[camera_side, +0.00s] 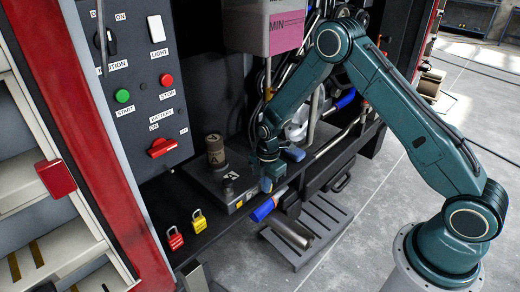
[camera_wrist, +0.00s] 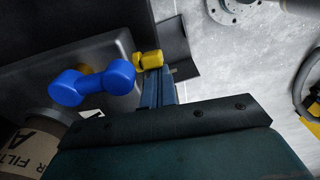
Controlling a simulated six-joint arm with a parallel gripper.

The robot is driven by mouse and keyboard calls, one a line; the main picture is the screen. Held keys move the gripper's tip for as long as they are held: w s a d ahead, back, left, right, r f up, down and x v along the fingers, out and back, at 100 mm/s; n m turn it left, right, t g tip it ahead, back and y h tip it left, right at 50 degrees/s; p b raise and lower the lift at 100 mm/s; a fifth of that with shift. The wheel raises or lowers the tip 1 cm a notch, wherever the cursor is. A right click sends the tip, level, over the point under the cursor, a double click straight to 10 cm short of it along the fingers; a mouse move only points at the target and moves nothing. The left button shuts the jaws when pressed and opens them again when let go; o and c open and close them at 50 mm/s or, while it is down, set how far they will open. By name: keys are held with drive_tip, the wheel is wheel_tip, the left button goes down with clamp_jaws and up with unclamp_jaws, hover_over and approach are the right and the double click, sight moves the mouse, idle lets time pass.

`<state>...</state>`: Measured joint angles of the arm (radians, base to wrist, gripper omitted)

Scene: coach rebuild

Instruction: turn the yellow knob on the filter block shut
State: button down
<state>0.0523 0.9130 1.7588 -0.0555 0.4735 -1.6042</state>
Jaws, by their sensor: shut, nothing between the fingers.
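The yellow knob (camera_wrist: 148,60) shows in the wrist view at the edge of the dark filter block (camera_wrist: 122,50). My gripper (camera_wrist: 156,75) is shut and empty, its blue-grey fingers ending right at the knob; I cannot tell whether they touch it. In the side view my gripper (camera_side: 267,172) points down at the right end of the filter block (camera_side: 208,184), and the knob cannot be made out clearly there. A blue handle (camera_wrist: 92,85) lies left of the knob in the wrist view. The filter canister, marked "FILTER" (camera_wrist: 28,148), is at lower left.
Red (camera_side: 174,239) and yellow (camera_side: 199,222) padlocks hang on the front ledge. A blue lever (camera_side: 263,210) sticks out below my gripper, and another blue part (camera_side: 294,153) is just right. A slotted step (camera_side: 315,228) lies below. The grey floor at right is mostly open.

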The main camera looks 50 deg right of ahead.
sight(264, 199)
drive_tip(key=h, duration=0.4)
drive_tip(key=shift+a+f+h, duration=0.3)
drive_tip(key=shift+f, duration=0.1)
drive_tip(key=shift+s+a+f+h, duration=0.1)
drive_tip(key=shift+f+h, duration=0.2)
drive_tip(key=shift+h, duration=0.7)
drive_tip(key=shift+f+h, duration=0.25)
drive_tip(key=shift+h, duration=0.75)
drive_tip(key=shift+a+f, duration=0.45)
drive_tip(key=shift+a, duration=0.7)
drive_tip(key=v, duration=0.5)
drive_tip(key=shift+w+r, duration=0.2)
drive_tip(key=shift+r, duration=0.3)
drive_tip(key=shift+s+a+r, duration=0.1)
drive_tip(key=shift+a+r, duration=0.1)
drive_tip(key=shift+r, duration=0.25)
drive_tip(key=shift+a+r, duration=0.2)
drive_tip(key=shift+r, duration=0.3)
drive_tip(key=shift+r, duration=0.1)
